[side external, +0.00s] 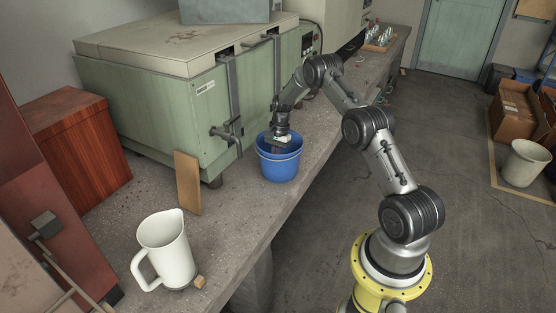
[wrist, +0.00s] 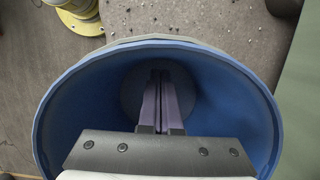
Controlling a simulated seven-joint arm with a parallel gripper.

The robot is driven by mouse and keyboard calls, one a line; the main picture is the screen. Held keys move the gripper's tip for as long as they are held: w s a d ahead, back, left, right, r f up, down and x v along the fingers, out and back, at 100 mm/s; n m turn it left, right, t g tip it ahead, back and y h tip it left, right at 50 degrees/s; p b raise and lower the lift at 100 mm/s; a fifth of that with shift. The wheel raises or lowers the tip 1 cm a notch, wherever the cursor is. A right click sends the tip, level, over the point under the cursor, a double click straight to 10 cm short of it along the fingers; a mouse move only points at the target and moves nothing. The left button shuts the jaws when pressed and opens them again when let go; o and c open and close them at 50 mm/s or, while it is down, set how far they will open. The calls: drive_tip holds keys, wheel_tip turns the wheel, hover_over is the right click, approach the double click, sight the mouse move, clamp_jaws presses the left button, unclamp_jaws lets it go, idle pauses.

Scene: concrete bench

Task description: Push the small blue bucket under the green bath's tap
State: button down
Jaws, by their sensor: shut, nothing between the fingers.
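The small blue bucket (side external: 279,166) stands upright on the concrete bench, near its front edge. In the side view it is just right of the green bath (side external: 160,105) and its tap (side external: 228,132). The tap's outlet lies to the left of the bucket's rim. My gripper (side external: 281,148) reaches down into the bucket's mouth. In the wrist view the bucket's blue inner wall (wrist: 85,110) surrounds my shut fingers (wrist: 161,80). The fingers hold nothing. I cannot tell whether they touch the wall or bottom.
A white jug (side external: 168,250) stands at the front of the bench (side external: 240,205). A brown board (side external: 187,183) leans against the bath. A dark red wooden box (side external: 75,145) is at the left. Bare bench lies between the bucket and the jug.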

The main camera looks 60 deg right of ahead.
drive_tip(key=shift+a, duration=0.25)
drive_tip(key=a, duration=1)
